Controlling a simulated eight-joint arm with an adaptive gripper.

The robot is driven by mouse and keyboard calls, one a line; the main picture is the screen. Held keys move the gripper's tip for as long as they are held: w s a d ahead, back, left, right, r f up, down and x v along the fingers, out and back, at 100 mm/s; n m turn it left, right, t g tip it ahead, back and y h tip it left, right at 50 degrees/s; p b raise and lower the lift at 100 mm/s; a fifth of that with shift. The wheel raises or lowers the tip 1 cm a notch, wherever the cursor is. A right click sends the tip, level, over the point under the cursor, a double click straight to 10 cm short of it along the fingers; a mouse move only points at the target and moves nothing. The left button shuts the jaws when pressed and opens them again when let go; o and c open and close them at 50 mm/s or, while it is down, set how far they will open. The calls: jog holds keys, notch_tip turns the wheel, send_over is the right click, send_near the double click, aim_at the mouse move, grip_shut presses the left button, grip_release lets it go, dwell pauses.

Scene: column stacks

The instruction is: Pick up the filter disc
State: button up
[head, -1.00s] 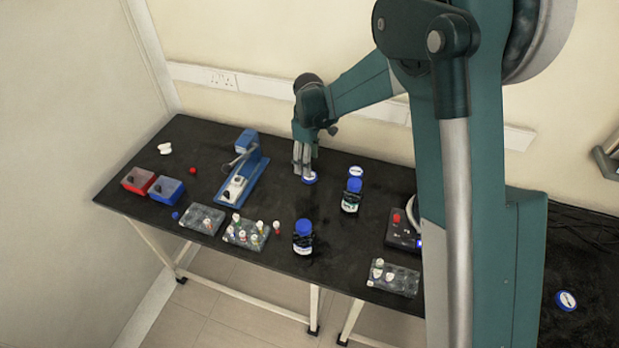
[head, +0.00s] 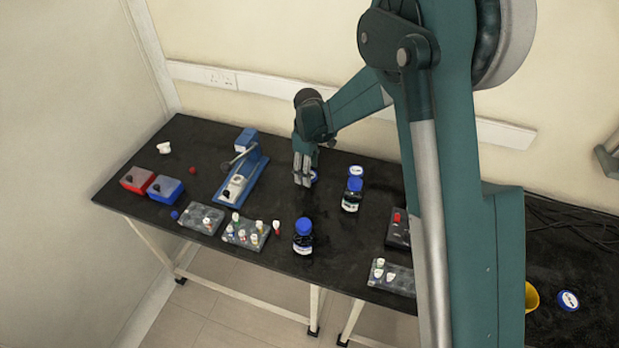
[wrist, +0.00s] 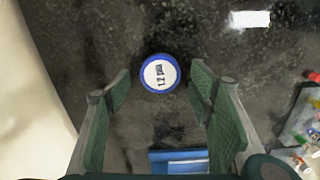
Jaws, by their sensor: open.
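A round filter disc with a blue rim and a white face marked "1.2 µm" (wrist: 160,73) lies flat on the black bench. In the wrist view it is between and just beyond my open fingertips, with gaps on both sides. In the head view this disc (head: 315,176) is mostly hidden by my gripper (head: 302,183). My gripper points down, open and empty. Its height above the bench is hard to tell. Another blue-rimmed white disc (head: 356,171) lies behind a bottle, and one more (head: 568,300) lies at the far right.
Blue-capped bottles stand right (head: 352,196) and in front (head: 303,238) of my gripper. A blue press-like device (head: 240,181), vial racks (head: 245,233), and red (head: 138,179) and blue (head: 166,188) bins are left. Bench around the near disc is clear.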

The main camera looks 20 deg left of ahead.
jog(key=shift+f, duration=0.35)
dwell(0.3)
jog(key=c, duration=0.8)
